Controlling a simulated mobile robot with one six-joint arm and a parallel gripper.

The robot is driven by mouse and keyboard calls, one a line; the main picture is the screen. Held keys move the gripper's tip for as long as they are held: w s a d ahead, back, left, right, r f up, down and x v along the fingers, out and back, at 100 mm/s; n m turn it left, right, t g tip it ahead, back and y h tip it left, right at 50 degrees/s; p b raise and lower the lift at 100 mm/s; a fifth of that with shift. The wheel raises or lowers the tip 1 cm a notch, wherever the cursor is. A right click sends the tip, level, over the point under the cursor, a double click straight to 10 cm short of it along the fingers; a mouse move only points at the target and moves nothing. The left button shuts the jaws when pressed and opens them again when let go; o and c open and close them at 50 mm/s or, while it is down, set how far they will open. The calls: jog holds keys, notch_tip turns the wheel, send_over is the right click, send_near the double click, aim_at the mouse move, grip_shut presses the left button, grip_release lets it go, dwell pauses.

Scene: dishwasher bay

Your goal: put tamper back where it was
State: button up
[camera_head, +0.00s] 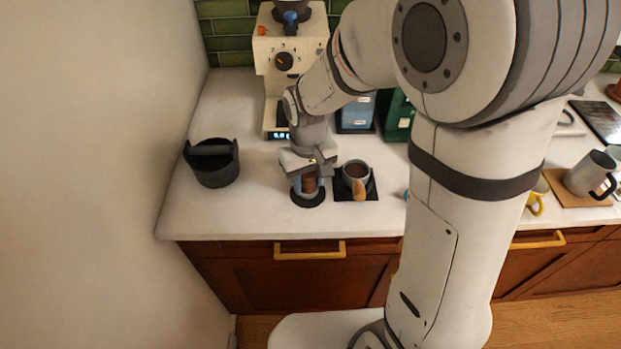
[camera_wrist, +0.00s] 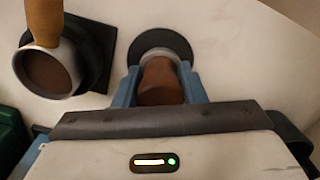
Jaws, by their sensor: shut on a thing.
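The tamper (camera_head: 309,184) has a brown handle and stands upright in head view, at or just above a round black mat (camera_head: 307,201) on the counter. In the wrist view its brown handle (camera_wrist: 160,82) sits between the two blue fingers, with a pale metal part beyond it over the black mat (camera_wrist: 161,43). My gripper (camera_head: 308,182) is shut on the tamper; it also shows in the wrist view (camera_wrist: 160,88). Whether the tamper's base touches the mat is hard to tell.
A portafilter (camera_head: 356,172) with coffee and a wooden handle rests on a black stand (camera_head: 371,188) just right of the tamper. A black knock box (camera_head: 213,165) stands at left. The cream grinder (camera_head: 290,60) is behind. The counter's front edge is near; white counter (camera_head: 255,195) is free at left.

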aim_at(309, 174)
jog(key=shift+s+f, duration=0.1)
jog(key=shift+f, duration=0.15)
jog(key=o, duration=1)
notch_tip(309, 174, up, 12)
jog(key=shift+r, duration=0.15)
jog(key=s+d+m+t, duration=0.3)
jog(key=s+d+m, duration=0.1)
jog(key=s+d, duration=0.8)
jog(key=shift+d, duration=0.35)
